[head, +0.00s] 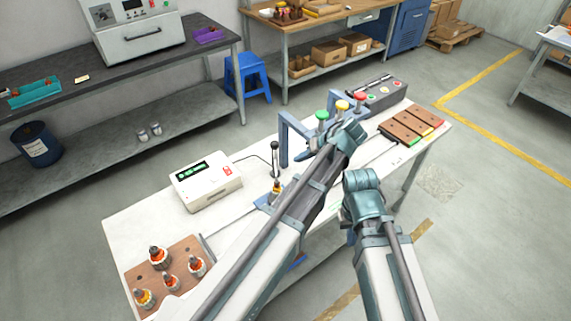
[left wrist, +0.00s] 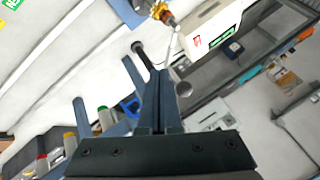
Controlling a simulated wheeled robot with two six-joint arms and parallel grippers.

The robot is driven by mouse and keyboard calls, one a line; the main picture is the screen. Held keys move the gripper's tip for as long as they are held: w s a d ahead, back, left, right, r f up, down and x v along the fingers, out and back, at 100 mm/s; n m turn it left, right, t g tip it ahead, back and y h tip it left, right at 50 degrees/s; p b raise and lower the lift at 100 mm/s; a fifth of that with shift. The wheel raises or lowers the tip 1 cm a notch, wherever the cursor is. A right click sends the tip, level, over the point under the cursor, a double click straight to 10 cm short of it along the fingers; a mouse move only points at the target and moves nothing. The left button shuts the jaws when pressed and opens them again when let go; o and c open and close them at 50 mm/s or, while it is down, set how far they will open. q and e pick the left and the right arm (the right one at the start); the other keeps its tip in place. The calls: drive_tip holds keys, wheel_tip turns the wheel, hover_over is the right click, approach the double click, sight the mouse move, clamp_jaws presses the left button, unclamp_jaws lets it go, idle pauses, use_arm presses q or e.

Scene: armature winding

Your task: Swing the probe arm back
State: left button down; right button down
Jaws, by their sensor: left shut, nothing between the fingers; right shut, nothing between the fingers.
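The probe arm (head: 275,163) stands upright with a black knob on top, beside an orange-and-metal armature (head: 277,187) in a blue holder. In the left wrist view, the black knob (left wrist: 137,47) and its rod are just beyond my left gripper (left wrist: 158,78), whose fingers are shut and empty. The rod's lower end is partly hidden, and I cannot tell whether the fingers touch it.
A white tester (head: 206,181) with a green display stands left of the probe. A blue frame (head: 284,132) and green, yellow and red lamps (head: 342,106) stand behind my left wrist. A brown board with several armatures (head: 166,279) is at front left; brown blocks (head: 411,126) lie at right.

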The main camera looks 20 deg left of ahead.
sight(275, 150)
use_arm(q)
drive_tip(key=shift+w+d+r, duration=0.1)
drive_tip(key=shift+w+r, duration=0.05)
drive_tip(key=b+x, duration=0.7)
drive_tip(key=x, duration=0.3)
drive_tip(key=shift+b, duration=0.35)
